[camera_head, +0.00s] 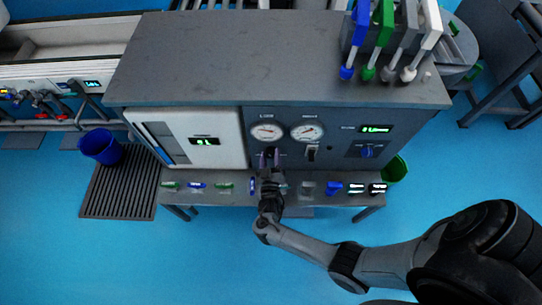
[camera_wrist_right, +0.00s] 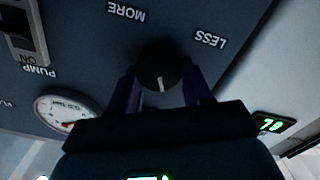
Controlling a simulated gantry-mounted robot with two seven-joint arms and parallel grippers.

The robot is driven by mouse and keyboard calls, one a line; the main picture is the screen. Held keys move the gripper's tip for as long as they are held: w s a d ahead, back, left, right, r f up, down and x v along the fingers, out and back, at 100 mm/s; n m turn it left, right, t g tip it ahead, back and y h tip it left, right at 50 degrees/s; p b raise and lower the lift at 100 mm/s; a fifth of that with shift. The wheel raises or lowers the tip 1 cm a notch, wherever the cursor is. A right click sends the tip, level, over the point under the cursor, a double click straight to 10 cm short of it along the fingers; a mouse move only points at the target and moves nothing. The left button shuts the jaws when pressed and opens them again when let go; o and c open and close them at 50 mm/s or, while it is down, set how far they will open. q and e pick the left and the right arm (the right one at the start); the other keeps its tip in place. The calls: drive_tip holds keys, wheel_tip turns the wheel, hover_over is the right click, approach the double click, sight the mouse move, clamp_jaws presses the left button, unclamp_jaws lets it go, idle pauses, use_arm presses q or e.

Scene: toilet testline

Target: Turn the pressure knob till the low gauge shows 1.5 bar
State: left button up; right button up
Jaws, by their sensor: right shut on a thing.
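The pressure knob (camera_wrist_right: 158,68) is black with a white mark and sits on the dark panel between the words MORE and LESS in the right wrist view. My right gripper (camera_wrist_right: 160,92) is shut on it, with a finger on each side. In the head view my right gripper (camera_head: 269,160) reaches up to the panel and largely hides the knob. The low gauge (camera_head: 267,132) is the left of two white dials just above the gripper; its needle is too small to read. My left gripper is not in view.
The high gauge (camera_head: 308,132) is right of the low gauge, with a pump switch (camera_head: 311,153) below it. A blue knob (camera_head: 368,151) sits further right. Several small items lie on the ledge (camera_head: 290,199) below. Blue bin (camera_head: 100,147) stands left.

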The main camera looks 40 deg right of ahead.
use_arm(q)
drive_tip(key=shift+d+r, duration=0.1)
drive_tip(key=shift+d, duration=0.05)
use_arm(e)
drive_tip(key=shift+n, duration=0.3)
drive_tip(key=o, duration=1)
drive_tip(key=shift+o, duration=0.2)
